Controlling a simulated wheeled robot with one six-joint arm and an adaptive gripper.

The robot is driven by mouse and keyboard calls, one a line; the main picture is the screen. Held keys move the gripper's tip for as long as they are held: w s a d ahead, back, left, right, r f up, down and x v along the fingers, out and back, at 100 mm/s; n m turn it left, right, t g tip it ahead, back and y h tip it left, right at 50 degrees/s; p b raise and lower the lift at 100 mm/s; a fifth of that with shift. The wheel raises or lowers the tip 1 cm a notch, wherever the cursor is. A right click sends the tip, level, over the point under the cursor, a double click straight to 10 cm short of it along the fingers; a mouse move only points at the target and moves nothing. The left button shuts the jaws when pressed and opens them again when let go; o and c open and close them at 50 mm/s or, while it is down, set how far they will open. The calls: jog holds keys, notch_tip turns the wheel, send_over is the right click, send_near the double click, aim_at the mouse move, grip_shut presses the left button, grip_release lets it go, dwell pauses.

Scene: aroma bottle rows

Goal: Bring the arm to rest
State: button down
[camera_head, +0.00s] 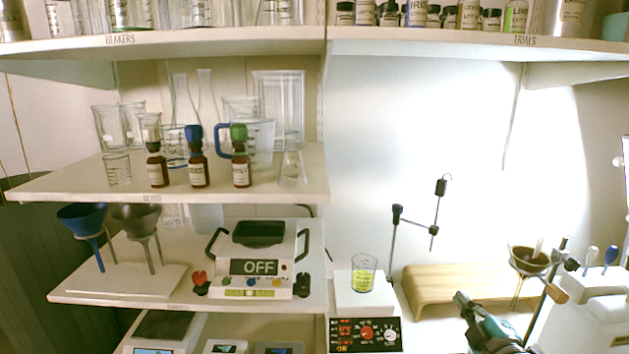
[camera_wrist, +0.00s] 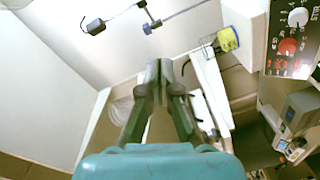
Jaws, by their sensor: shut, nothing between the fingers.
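My gripper (camera_head: 463,299) is at the lower right of the head view, in front of the wooden stand and to the right of the stirrer. In the wrist view my gripper (camera_wrist: 166,68) points away from the camera, with its fingers close together. Nothing is between the fingers. It appears to touch nothing.
A beaker with yellow liquid (camera_head: 362,275) stands on the hot plate stirrer (camera_head: 366,322), left of my gripper. A wooden stand (camera_head: 437,281) is behind it. A funnel on a stand (camera_head: 530,261) is to the right. Brown dropper bottles (camera_head: 199,170) stand on a left shelf (camera_head: 262,191).

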jog(key=s+a+f+m+g+h, duration=0.1)
jog(key=s+a+f+m, duration=0.3)
jog(key=s+f, duration=0.65)
jog(key=s+a+f+m+g+h, duration=0.1)
jog(key=s+a+f+m, duration=0.35)
jog(key=s+f, duration=0.65)
jog(key=s+a+r+m, duration=0.1)
jog(key=s, duration=0.8)
jog(key=s+a+r+m, duration=0.1)
jog(key=s+m, duration=0.1)
jog(key=s, duration=0.7)
jog(key=s+a+r+m+y, duration=0.1)
jog(key=s+m, duration=0.1)
jog(key=s, duration=0.8)
jog(key=shift+a+g, duration=0.3)
jog(key=shift+a, duration=0.1)
